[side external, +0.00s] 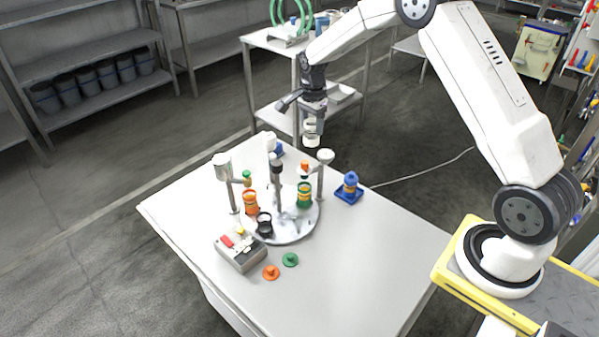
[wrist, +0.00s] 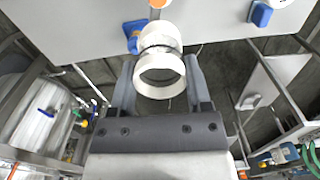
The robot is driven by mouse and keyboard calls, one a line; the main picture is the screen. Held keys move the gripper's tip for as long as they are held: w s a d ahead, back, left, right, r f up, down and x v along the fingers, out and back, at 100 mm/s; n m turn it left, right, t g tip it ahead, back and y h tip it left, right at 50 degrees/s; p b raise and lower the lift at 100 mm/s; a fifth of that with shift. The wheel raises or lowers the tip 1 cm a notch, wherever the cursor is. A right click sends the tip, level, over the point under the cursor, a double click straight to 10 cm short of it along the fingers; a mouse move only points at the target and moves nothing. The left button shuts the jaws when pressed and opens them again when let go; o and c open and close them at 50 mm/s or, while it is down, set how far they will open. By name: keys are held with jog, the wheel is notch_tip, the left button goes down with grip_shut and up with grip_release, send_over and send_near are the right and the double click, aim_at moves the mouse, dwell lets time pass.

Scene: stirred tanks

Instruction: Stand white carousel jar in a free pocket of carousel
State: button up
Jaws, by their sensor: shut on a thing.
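The white carousel jar (wrist: 160,78) is between the fingers of my gripper (wrist: 160,68) in the wrist view, its round open end facing the camera. In the side external view my gripper (side external: 312,112) is shut on the white jar (side external: 311,141), above and behind the table's far edge, apart from the carousel. The carousel (side external: 292,235) is a round grey disc on the table. It carries an orange jar (side external: 250,203), a green jar (side external: 304,196) and a black jar (side external: 265,226). Its pockets are too small to make out, and posts partly hide its far side.
Upright posts with white heads (side external: 222,166) (side external: 325,156) rise around the carousel. A blue piece (side external: 350,189) stands to its right. A control box (side external: 240,253), an orange lid (side external: 271,272) and a green lid (side external: 290,259) lie in front. The table's right front is clear.

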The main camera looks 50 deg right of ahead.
jog(key=s+a, duration=0.6)
jog(key=a, duration=0.5)
notch_tip(320, 180, down, 13)
jog(key=shift+f, duration=0.25)
dwell(0.4)
jog(key=shift+f, duration=2.8)
jog(key=shift+f, duration=1.25)
dwell(1.6)
